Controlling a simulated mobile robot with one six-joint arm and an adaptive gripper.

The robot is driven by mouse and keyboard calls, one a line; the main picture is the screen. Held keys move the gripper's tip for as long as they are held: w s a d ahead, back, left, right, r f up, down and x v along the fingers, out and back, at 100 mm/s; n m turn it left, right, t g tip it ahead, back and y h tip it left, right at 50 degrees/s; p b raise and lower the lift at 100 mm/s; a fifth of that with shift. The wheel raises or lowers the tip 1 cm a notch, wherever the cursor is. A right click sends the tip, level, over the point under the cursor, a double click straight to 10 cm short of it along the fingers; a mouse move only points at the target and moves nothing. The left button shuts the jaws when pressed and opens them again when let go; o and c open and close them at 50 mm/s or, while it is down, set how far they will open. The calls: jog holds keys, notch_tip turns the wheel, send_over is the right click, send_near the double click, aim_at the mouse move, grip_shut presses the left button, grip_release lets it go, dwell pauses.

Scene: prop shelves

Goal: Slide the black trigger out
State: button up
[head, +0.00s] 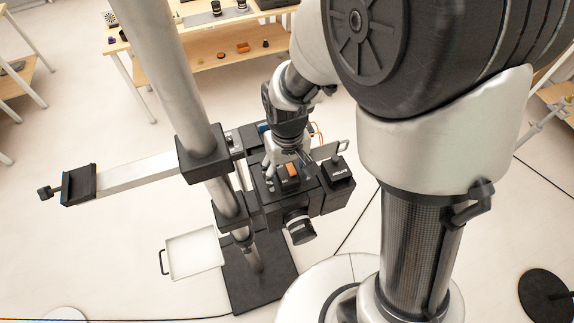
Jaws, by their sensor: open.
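A black boxy device (270,200) is mounted on a stand in the head view, with a round lens-like part (299,228) at its front. An orange piece (292,170) shows on its top. My gripper (286,160) points down just above the device's top, close to the orange piece, with its fingers apart. I see nothing held between them. I cannot tell which black part is the trigger; it may be hidden among the dark parts under or beside my gripper. Contact between the fingers and the device cannot be made out.
A thick grey pole (170,75) rises left of the device, with a pale crossbar (135,174) reaching left. A white tray (194,254) sits low beside the black base plate (258,272). Wooden shelves (210,55) with small props stand at the back.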

jog(key=shift+c, duration=0.6)
jog(key=c, duration=1.2)
